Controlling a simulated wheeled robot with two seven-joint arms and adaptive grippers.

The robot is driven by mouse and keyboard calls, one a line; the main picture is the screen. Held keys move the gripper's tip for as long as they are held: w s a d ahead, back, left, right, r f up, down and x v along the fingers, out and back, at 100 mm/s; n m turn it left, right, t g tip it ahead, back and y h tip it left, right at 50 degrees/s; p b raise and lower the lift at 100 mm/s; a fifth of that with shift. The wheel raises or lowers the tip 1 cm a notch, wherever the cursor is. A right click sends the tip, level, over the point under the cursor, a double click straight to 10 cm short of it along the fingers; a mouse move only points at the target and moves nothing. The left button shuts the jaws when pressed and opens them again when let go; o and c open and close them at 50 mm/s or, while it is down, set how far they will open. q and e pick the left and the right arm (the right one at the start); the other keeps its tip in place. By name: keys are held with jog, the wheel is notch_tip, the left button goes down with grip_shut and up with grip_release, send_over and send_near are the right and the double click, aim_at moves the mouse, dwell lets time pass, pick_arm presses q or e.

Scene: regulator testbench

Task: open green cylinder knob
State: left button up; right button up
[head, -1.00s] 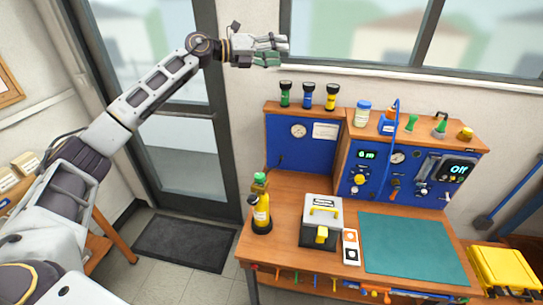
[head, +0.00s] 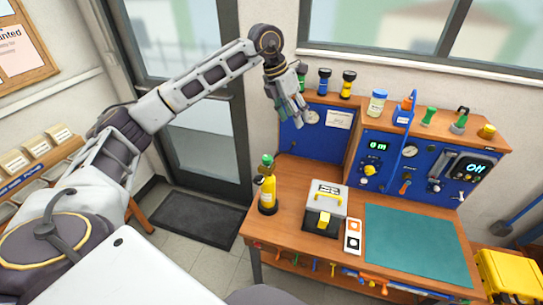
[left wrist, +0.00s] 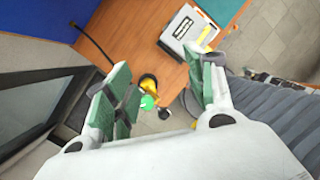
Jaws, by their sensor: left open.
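A yellow cylinder (head: 267,193) with a green knob (head: 267,160) on top stands upright on the left part of the wooden bench. In the left wrist view the green knob (left wrist: 148,102) shows from above, between and beyond my fingers, with the yellow cylinder (left wrist: 149,84) beside it. My left gripper (head: 292,115) is open and empty, pointing down, above and behind the cylinder in front of the bench's blue back panel. In the left wrist view its green-padded fingers (left wrist: 160,95) are spread apart, not touching the knob. My right gripper is not in view.
A teal mat (head: 415,245) covers the bench's right part. Flashlights (head: 347,84) stand on the shelf close to my left gripper. The blue regulator panel (head: 420,168) is farther right.

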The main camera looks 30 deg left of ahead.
aim_at(267, 157)
pick_arm(q)
jog(key=s+a+f+n+g+y, duration=0.1)
jog(key=s+a+g+y, duration=0.1)
jog(key=s+a, duration=0.3)
jog(key=shift+a+f+n+g+y, duration=0.2)
jog(key=shift+a+n+g+y, duration=0.15)
jog(key=shift+a+y, duration=0.3)
jog(key=shift+f, duration=0.1)
jog(key=shift+f+p, duration=1.45)
jog(key=shift+f, duration=5.4)
jog(key=c, duration=1)
jog(key=shift+c, duration=0.3)
